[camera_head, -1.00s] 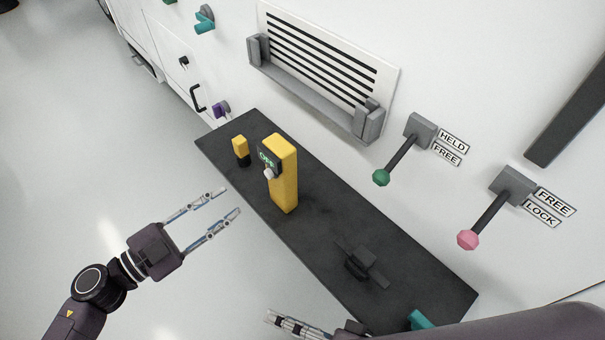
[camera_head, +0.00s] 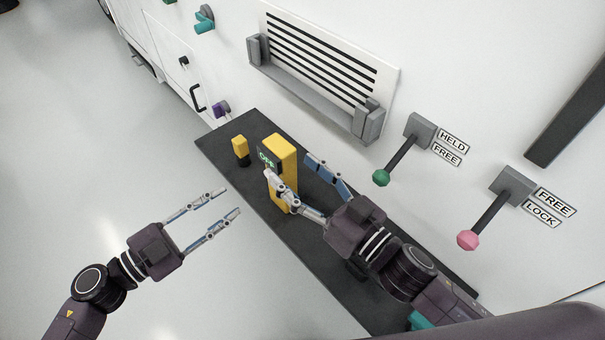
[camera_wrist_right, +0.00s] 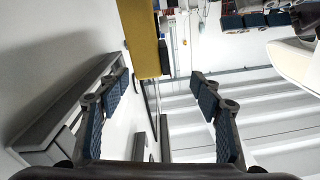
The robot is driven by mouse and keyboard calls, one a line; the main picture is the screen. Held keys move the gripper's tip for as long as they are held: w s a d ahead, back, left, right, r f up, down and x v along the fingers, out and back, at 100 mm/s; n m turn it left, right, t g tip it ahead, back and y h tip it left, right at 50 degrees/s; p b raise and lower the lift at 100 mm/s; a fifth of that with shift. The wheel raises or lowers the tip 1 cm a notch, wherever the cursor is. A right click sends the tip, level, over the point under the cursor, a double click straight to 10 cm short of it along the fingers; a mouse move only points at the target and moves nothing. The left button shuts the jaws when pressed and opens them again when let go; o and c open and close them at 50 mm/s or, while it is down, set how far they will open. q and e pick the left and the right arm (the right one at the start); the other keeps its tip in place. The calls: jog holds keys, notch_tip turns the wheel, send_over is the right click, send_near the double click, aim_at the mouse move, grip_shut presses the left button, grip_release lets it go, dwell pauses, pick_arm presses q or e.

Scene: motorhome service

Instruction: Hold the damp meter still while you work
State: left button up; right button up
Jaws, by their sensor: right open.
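The yellow damp meter (camera_head: 286,152) stands upright on the dark shelf, with "OFF" on its display; a finger of my right gripper covers part of its front. My right gripper (camera_head: 289,165) is open at the meter, one finger on its front side and the other on its wall side. I cannot tell whether either finger touches it. In the right wrist view the meter (camera_wrist_right: 140,35) shows as a yellow block at the top, left of centre, between the lines of the open fingers. My left gripper (camera_head: 231,200) is open and empty, left of the shelf.
A small yellow-and-black object (camera_head: 240,150) stands behind the meter on the shelf (camera_head: 225,130). On the white wall are a vent (camera_head: 325,65) with a grey ledge, a green-knobbed lever (camera_head: 381,177) marked HELD/FREE and a pink-knobbed lever (camera_head: 468,240) marked FREE/LOCK.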

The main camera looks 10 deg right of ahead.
aim_at(277, 154)
jog(key=shift+w+d+f+n+h, duration=0.35)
jog(key=shift+f+n, duration=0.3)
jog(key=shift+n, duration=0.25)
jog(key=shift+w+f, duration=0.1)
jog(key=shift+w, duration=0.05)
jog(key=shift+x, duration=3.75)
jog(key=shift+a+f, duration=0.1)
jog(key=shift+c, duration=0.2)
jog(key=c, duration=1.2)
pick_arm(q)
grip_shut()
pick_arm(e)
jog(key=shift+c, duration=0.8)
